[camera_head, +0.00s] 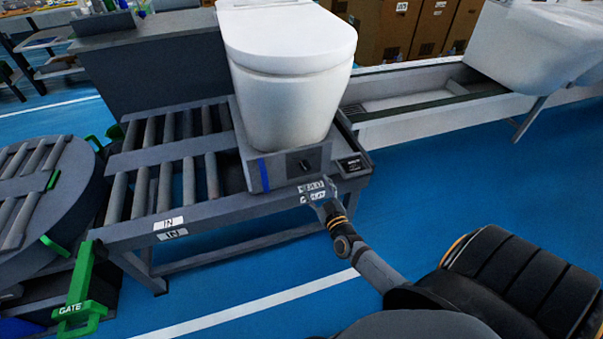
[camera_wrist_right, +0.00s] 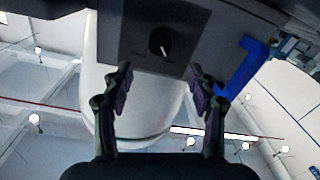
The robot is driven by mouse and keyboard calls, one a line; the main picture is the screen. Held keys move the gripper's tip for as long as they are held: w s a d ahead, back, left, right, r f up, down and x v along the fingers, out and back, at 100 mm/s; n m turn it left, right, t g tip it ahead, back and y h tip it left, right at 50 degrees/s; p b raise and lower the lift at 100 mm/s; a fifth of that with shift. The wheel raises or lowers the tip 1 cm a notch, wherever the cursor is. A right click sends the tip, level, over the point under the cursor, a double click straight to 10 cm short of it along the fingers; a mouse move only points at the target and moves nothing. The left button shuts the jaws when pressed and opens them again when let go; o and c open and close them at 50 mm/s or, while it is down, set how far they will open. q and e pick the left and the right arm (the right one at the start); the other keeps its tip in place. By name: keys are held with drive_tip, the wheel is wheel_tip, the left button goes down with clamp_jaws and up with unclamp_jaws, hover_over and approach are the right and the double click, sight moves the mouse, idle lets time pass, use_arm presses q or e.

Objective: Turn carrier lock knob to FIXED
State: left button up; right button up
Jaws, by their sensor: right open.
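The carrier lock knob (camera_head: 304,165) is a small black round knob on the dark front plate of the grey carrier (camera_head: 262,172), under a white toilet. In the right wrist view, which is upside down, the knob (camera_wrist_right: 161,42) has a white mark pointing to the lower right; its labels are not readable. My right gripper (camera_head: 317,192) is just in front of and below the plate. Its two fingers (camera_wrist_right: 161,78) are spread, with nothing between them, and the knob lies beyond the tips, apart from them. My left gripper is not in view.
The toilet (camera_head: 292,95) stands on the carrier at the right end of a roller conveyor (camera_head: 130,160). A green gate handle (camera_head: 82,290) stands at left. Blue floor in front is clear.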

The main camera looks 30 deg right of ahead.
sight(307, 168)
drive_tip(key=w+b, duration=0.1)
drive_tip(key=w, duration=0.2)
drive_tip(key=w+d+b, duration=0.1)
drive_tip(key=w, duration=0.3)
drive_tip(key=shift+d+f, duration=0.2)
drive_tip(key=shift+w+d, duration=0.15)
drive_tip(key=shift+w, duration=0.4)
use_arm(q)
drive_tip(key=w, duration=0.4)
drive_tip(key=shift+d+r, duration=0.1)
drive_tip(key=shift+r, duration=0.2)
use_arm(e)
drive_tip(key=shift+r, duration=0.1)
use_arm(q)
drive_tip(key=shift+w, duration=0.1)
use_arm(e)
drive_tip(key=c, duration=1.2)
